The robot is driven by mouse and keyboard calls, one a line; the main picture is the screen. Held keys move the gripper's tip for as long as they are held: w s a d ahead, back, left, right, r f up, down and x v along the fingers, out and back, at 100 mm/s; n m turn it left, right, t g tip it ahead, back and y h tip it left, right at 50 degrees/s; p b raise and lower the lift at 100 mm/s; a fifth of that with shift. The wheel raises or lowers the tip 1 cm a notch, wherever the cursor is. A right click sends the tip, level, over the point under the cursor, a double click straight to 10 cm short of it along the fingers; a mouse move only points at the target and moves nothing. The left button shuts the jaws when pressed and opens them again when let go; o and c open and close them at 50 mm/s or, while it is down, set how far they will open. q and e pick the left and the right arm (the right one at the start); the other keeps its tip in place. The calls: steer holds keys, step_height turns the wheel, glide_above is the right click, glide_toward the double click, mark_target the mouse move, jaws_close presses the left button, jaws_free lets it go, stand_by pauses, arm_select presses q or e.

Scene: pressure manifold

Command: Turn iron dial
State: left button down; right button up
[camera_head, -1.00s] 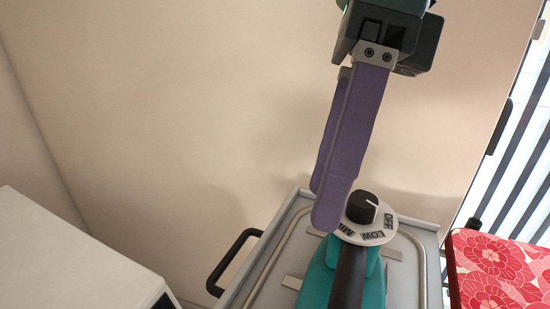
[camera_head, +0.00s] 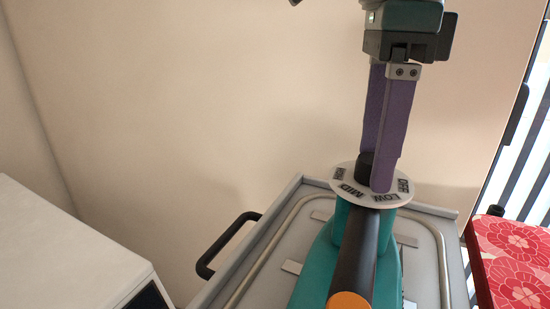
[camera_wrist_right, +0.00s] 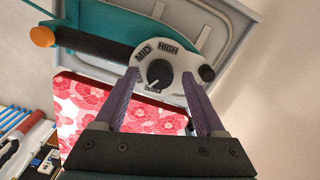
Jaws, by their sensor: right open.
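The iron (camera_head: 345,262) is teal with a black handle that ends in an orange cap (camera_head: 347,301). It stands on a grey tray-like board (camera_head: 283,236). Its black dial knob (camera_head: 366,166) sits on a light plate marked OFF, LOW, MID and HIGH (camera_head: 346,191). My right gripper (camera_head: 376,172) points down at the dial, with purple fingers either side of the knob and partly hiding it. In the right wrist view, the knob (camera_wrist_right: 159,73) lies between the open fingers (camera_wrist_right: 160,85), with a gap on both sides. Its white mark points toward the lower label, partly hidden.
A black side handle (camera_head: 222,246) sticks out left of the board. A white box-like unit (camera_head: 70,250) stands at the left. A red floral-patterned surface (camera_head: 512,255) lies at the right. A plain wall is behind.

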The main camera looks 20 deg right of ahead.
steer(key=shift+f, duration=0.1)
jaws_close()
stand_by(0.6)
